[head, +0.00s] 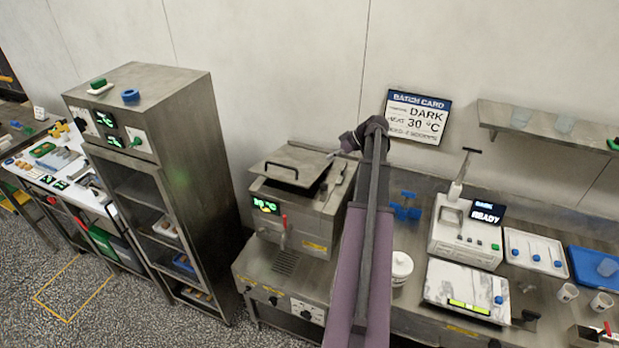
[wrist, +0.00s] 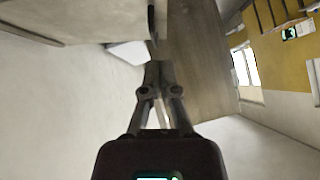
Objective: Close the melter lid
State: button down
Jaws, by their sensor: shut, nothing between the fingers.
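The melter (head: 300,215) is a steel box with a green lit display and a red-handled tap on its front. Its lid (head: 292,155) is a flat steel plate with a dark bar handle. The lid sits at a tilt over the top, with a dark gap under its right edge; its exact angle is hard to tell. My gripper (head: 338,153) is just right of the lid's back right corner; I cannot tell whether it touches. In the wrist view my gripper (wrist: 153,68) has its fingers together and empty. My arm hides the counter right of the melter.
A tall steel cabinet (head: 160,110) stands left of the melter. A white lidded pot (head: 401,268), blue pieces (head: 404,208) and a white machine (head: 465,235) are to the right. A batch card (head: 416,118) and a shelf (head: 550,125) are on the back wall.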

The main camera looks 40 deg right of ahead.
jog(key=shift+f, duration=0.15)
jog(key=b, duration=0.8)
send_over(303, 184)
jog(key=s+d, duration=0.1)
jog(key=d, duration=0.1)
notch_tip(303, 184, down, 7)
jog(key=shift+s+d+f, duration=0.15)
jog(key=shift+f, duration=0.05)
jog(key=shift+s+a+f+b, duration=0.1)
jog(key=shift+a+f+b, duration=0.1)
jog(key=shift+f+b, duration=0.55)
jog(key=shift+s+a+f+b, duration=0.1)
jog(key=shift+a+f+b, duration=0.05)
jog(key=shift+f+b, duration=0.6)
jog(key=shift+f, duration=0.1)
